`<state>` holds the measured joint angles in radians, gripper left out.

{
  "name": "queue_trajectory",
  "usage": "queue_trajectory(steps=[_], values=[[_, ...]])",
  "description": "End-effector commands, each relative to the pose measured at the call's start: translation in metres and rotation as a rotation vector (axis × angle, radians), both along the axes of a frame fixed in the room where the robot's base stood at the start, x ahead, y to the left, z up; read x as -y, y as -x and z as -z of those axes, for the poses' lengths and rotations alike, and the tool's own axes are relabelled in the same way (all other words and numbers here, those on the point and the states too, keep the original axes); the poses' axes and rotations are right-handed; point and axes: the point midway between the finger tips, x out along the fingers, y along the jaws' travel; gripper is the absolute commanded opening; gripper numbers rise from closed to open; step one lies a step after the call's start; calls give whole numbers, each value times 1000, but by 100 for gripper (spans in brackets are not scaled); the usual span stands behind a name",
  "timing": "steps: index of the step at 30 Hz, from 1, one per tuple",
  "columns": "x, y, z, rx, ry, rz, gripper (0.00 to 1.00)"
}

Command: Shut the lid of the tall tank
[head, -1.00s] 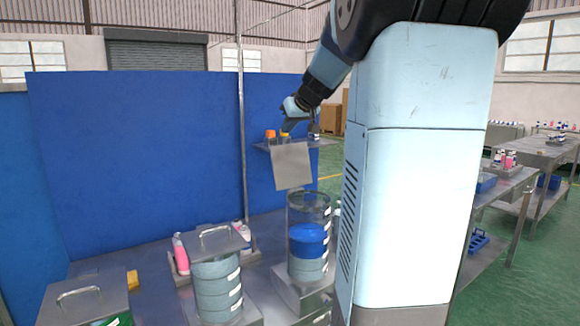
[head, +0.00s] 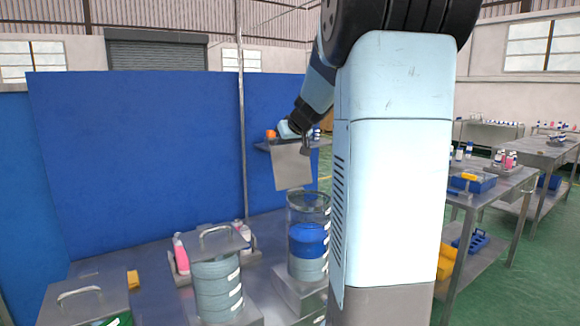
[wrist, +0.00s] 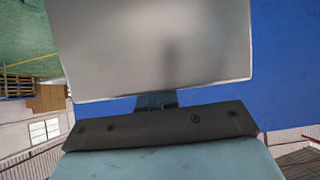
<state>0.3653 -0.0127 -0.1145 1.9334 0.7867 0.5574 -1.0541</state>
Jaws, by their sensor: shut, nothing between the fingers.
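The tall tank (head: 307,206) is a clear cylinder with a blue band and pale lower rings, standing on a metal block in the head view. Its lid (head: 292,168) is a flat grey metal plate, standing open and nearly upright above the tank's back rim. My gripper (head: 306,146) is shut and empty at the lid's upper right edge; I cannot tell whether it touches. In the wrist view the lid (wrist: 155,45) fills the upper middle, close beyond the gripper, whose fingers are mostly hidden behind the dark mount.
A shorter ringed tank (head: 216,283) with a handled, shut lid stands to the left. A handled metal box (head: 84,302) is at the lower left. Blue panels (head: 140,150) close off the back.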

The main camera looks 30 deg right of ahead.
Motion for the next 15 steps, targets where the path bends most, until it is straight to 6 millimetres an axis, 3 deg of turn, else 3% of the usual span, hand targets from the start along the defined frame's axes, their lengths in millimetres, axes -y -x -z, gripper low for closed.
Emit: queue_trajectory(steps=[15], values=[[-1, 12, 6, -11, -4, -3, 0]])
